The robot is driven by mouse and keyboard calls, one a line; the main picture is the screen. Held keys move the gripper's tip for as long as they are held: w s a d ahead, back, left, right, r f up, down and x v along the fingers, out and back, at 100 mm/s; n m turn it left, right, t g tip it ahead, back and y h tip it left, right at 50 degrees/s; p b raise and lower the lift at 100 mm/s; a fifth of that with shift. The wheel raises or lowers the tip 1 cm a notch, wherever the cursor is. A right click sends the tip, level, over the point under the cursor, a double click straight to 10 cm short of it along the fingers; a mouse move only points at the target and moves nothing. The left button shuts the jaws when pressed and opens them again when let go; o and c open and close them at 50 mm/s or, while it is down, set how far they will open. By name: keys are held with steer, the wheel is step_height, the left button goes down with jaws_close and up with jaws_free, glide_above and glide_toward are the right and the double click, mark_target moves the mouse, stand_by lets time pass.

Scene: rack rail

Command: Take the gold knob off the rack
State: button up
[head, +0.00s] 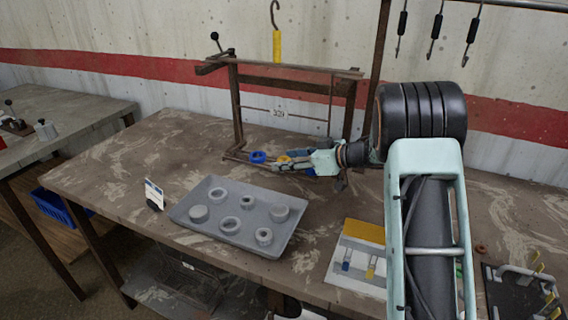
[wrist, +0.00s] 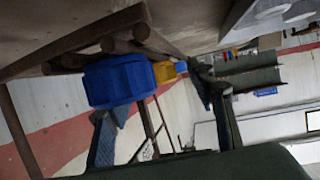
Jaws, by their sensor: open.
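The gold knob (wrist: 166,73) shows in the wrist view between a large near blue knob (wrist: 117,80) and a smaller far blue one (wrist: 181,66), at a brown rod. The near blue knob partly covers it. In the head view the gold knob (head: 298,153) is a small patch behind my gripper (head: 284,163), low at the front of the brown rack (head: 290,78). My gripper is open, with its fingers pointing left. In the wrist view the blue and gold knobs appear between the fingers (wrist: 155,100); I cannot tell whether any finger touches them.
A grey tray (head: 183,213) with several round grey pieces lies in front of the rack. A small white card (head: 153,192) stands left of it. A white and yellow board (head: 345,262) lies at the right. The table's left part is clear.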

steer(key=shift+c, duration=0.6)
steer(key=c, duration=1.1)
steer(key=shift+c, duration=0.2)
steer(key=shift+r, duration=0.1)
